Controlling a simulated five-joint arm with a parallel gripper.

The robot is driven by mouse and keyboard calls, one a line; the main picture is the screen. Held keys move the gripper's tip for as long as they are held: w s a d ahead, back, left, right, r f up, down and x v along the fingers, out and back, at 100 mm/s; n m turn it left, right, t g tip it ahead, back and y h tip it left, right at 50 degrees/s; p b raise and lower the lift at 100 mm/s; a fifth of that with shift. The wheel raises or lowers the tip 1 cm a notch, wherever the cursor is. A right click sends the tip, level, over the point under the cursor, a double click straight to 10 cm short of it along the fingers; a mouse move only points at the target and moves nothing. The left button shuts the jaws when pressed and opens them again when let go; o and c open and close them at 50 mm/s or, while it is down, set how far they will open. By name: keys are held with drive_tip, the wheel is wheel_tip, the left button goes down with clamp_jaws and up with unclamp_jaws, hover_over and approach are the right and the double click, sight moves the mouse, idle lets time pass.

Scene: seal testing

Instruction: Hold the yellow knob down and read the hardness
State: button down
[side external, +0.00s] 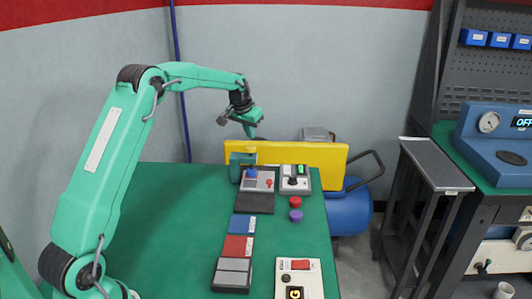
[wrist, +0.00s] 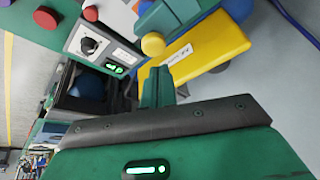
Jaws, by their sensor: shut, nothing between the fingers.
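A round yellow knob (wrist: 153,44) shows in the wrist view, against the end of a green block-like device (wrist: 172,14). In the side view a green device (side external: 240,161) stands at the far end of the table, but I cannot make out the yellow knob there. My gripper (side external: 251,134) is in the air above and behind that device, near the yellow panel. In the wrist view its green fingers (wrist: 158,84) are together and empty, apart from the knob in the picture. No hardness value can be read.
A grey control box (side external: 294,180) with a dial and lit green display stands beside the device. The yellow panel (side external: 310,155) rises behind them. Red (side external: 295,202) and purple (side external: 296,216) caps and coloured blocks (side external: 237,247) occupy the table. The green left side is clear.

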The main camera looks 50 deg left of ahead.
drive_tip(key=shift+r, duration=1.6)
drive_tip(key=shift+s+d+r, duration=0.1)
drive_tip(key=shift+d+r, duration=0.1)
drive_tip(key=s+d+r+m, duration=0.1)
drive_tip(key=s+d+r, duration=0.4)
drive_tip(key=s+d, duration=0.3)
drive_tip(key=s+d+r+m, duration=0.1)
drive_tip(key=s+d+r, duration=0.4)
drive_tip(key=s+d, duration=0.2)
drive_tip(key=s+d+f, duration=0.2)
drive_tip(key=s+d, duration=0.1)
drive_tip(key=s, duration=0.4)
drive_tip(key=s+d+f+t+h, duration=0.1)
drive_tip(key=s+d+f, duration=0.1)
drive_tip(key=s, duration=0.5)
drive_tip(key=s+d+f+m, duration=0.1)
drive_tip(key=s+d+f, duration=0.1)
drive_tip(key=s+d, duration=0.2)
drive_tip(key=s, duration=0.3)
drive_tip(key=shift+s+d+h, duration=0.3)
drive_tip(key=shift+s+h, duration=0.05)
drive_tip(key=shift+h, duration=0.05)
